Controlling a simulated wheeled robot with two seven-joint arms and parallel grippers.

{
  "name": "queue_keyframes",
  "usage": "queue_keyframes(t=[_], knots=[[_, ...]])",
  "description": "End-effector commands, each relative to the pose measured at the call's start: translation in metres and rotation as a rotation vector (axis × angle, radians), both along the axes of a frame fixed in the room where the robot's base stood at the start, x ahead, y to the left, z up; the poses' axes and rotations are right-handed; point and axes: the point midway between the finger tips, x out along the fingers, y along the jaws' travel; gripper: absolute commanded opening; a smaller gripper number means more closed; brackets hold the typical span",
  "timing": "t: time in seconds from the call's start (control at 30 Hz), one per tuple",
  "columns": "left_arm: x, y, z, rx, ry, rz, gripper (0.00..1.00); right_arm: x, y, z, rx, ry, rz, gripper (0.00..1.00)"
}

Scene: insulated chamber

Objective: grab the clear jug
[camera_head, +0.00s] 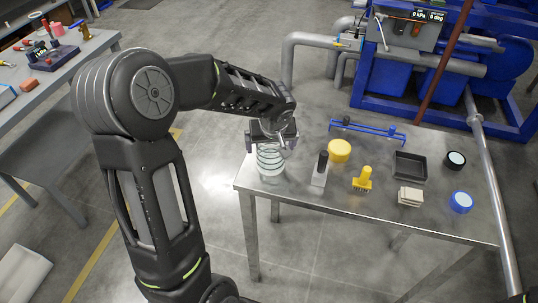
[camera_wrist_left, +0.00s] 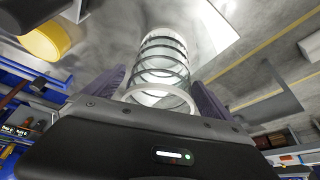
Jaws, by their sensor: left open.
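The clear jug (camera_head: 270,163) is see-through with ring-like bands and stands upright at the left corner of the metal table. In the left wrist view the jug (camera_wrist_left: 164,62) shows between the two dark fingers of my left gripper (camera_wrist_left: 160,92). In the head view my left gripper (camera_head: 271,138) is over the top of the jug. It is open, with one finger on each side of the jug; I cannot tell whether either finger touches it. My right gripper is not in view.
The metal table (camera_head: 320,215) also holds a grey block with a black handle (camera_head: 320,170), a yellow round item (camera_head: 340,150), a yellow brush (camera_head: 363,180), a black tray (camera_head: 410,166) and a blue round item (camera_head: 461,201). A blue rail (camera_head: 367,130) lies behind.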

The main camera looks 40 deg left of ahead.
Motion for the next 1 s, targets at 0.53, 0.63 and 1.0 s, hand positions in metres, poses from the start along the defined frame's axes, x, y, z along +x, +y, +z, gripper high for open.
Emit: queue_keyframes(t=[0.53, 0.63, 1.0], knots=[[-0.0001, -0.0001, 0.0003, 0.0, 0.0, 0.0, 0.65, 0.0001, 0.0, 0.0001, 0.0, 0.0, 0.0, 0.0], [-0.0001, -0.0001, 0.0003, 0.0, 0.0, 0.0, 0.57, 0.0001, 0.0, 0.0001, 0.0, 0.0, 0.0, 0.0], [0.0002, -0.0001, 0.0004, 0.0, 0.0, 0.0, 0.28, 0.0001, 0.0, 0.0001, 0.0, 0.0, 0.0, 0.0]])
